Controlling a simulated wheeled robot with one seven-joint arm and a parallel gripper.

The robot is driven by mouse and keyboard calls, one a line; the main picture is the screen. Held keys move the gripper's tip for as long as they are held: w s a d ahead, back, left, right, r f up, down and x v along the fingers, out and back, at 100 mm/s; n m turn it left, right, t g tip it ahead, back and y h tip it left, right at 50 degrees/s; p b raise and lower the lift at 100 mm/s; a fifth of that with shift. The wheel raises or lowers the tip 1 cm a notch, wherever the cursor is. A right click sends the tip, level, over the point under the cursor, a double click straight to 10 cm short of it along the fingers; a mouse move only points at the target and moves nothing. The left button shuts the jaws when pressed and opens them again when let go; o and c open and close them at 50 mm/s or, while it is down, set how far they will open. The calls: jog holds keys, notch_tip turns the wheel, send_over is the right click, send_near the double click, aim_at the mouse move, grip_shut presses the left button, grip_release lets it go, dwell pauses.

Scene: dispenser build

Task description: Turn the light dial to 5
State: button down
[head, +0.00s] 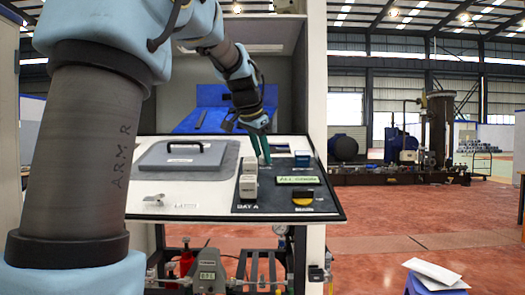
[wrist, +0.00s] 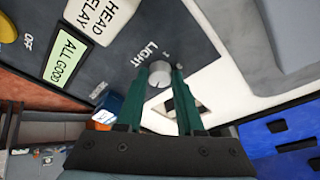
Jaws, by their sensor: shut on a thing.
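The light dial (wrist: 159,74) is a small round light-grey knob beside the printed word LIGHT on the dark panel. In the wrist view my gripper (wrist: 160,72) has its two green fingers on either side of the dial, closed on it. In the head view my gripper (head: 262,161) reaches down to the back of the dark panel (head: 240,209). The dial cannot be made out there, behind the fingers.
A green ALL GOOD display (head: 298,180) and a yellow knob (head: 303,201) sit toward the panel's front. White relay blocks (head: 248,188) stand left of them. A small blue box (head: 302,159) is right of my gripper. A grey handled lid (head: 187,157) lies at left.

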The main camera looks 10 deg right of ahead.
jog(key=m, duration=0.2)
jog(key=m+g+p, duration=0.1)
jog(key=m, duration=0.3)
jog(key=shift+w+a+r+m+g, duration=0.1)
jog(key=shift+w+m+g, duration=0.2)
jog(key=shift+g, duration=0.1)
jog(key=shift+m+g+p, duration=0.7)
jog(key=shift+m+p, duration=0.3)
jog(key=shift+m, duration=1.3)
jog(key=c, duration=0.5)
grip_release()
jog(key=shift+c, duration=0.2)
jog(key=v, duration=1)
jog(key=shift+r+b, duration=0.4)
